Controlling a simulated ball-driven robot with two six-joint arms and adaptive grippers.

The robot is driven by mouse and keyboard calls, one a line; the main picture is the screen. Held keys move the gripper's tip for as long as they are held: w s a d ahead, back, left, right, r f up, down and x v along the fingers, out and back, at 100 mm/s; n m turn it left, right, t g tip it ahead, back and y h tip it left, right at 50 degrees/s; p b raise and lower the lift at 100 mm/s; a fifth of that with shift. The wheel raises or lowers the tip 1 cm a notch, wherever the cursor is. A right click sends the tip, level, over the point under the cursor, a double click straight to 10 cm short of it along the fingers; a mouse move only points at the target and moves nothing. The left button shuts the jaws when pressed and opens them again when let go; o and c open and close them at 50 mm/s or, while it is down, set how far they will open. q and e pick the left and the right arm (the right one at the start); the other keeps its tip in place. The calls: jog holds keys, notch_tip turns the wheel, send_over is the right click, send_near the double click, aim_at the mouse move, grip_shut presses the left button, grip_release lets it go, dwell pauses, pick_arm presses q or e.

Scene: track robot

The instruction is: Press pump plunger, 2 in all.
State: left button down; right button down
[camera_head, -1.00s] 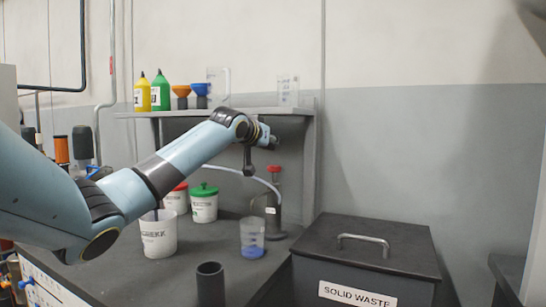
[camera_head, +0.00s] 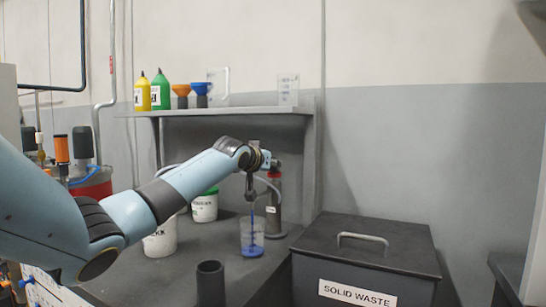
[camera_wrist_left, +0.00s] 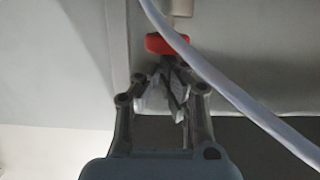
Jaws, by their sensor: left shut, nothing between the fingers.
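The pump is a dark upright cylinder (camera_head: 274,208) with a red plunger top (camera_head: 274,175) at the back of the bench. The red top also shows in the left wrist view (camera_wrist_left: 167,43), just beyond my fingertips; I cannot tell whether they touch it. My left gripper (camera_head: 250,197) is shut and empty, pointing down beside the pump in the head view; it also shows in the wrist view (camera_wrist_left: 169,78). A thin blue streak (camera_head: 253,226) runs down into a clear beaker (camera_head: 245,232) with blue liquid in its bottom. My right gripper is out of view.
A pale hose (camera_wrist_left: 222,88) crosses close to the fingers in the wrist view. White tubs, one green-lidded (camera_head: 205,207), stand left of the beaker. A black cup (camera_head: 210,284) is in front. The solid waste bin (camera_head: 366,250) stands right; a shelf (camera_head: 225,111) is above.

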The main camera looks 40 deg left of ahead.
pick_arm(q)
jog(key=shift+f, duration=0.35)
jog(key=s+d+r+p, duration=0.3)
jog(key=s+r, duration=0.3)
jog(key=s, duration=0.3)
jog(key=shift+s+r+p, duration=0.15)
jog(key=shift+r+p, duration=0.15)
jog(key=shift+p, duration=0.2)
dwell(0.4)
